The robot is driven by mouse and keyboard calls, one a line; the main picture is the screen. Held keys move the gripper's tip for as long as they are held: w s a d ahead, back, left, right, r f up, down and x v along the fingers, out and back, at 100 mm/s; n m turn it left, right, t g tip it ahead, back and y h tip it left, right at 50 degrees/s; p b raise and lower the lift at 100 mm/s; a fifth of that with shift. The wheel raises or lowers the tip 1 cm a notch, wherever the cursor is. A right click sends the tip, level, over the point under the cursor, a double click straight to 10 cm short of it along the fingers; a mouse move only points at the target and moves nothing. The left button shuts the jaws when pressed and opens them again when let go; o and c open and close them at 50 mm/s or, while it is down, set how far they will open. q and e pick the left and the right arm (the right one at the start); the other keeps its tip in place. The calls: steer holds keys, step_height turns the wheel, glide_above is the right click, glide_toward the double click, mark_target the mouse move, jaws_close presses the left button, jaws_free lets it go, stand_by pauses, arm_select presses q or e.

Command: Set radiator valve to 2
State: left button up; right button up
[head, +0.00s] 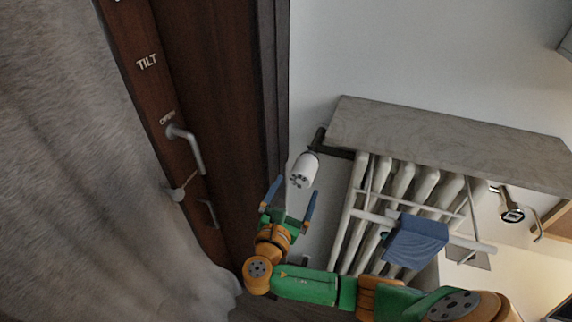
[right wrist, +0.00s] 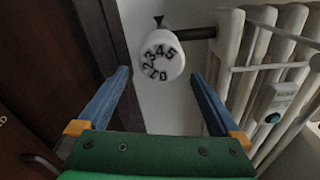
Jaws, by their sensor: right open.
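The radiator valve (head: 304,170) is a white knob on a dark pipe at the upper left of the white radiator (head: 376,190). In the right wrist view the valve's round face (right wrist: 161,62) shows black digits 0 to 5, with the 2 at the left side. My right gripper (head: 290,190) is open, its blue fingers spread just below the knob in the head view. In the right wrist view the fingers (right wrist: 160,88) stand left and right of the knob, apart from it and empty. My left gripper is not in view.
A grey shelf (head: 440,140) lies over the radiator. A drying rack with a blue cloth (head: 416,242) hangs on the radiator's front. A brown door with a metal handle (head: 186,148) and a grey curtain (head: 90,190) are at the left.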

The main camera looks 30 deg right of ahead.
mark_target(305, 168)
steer(key=shift+s+d+r+h, duration=0.1)
steer(key=shift+r+h, duration=0.2)
steer(key=shift+r, duration=0.6)
steer(key=p+x, duration=0.1)
steer(key=x, duration=0.6)
steer(key=shift+s, duration=0.1)
steer(key=c, duration=1.4)
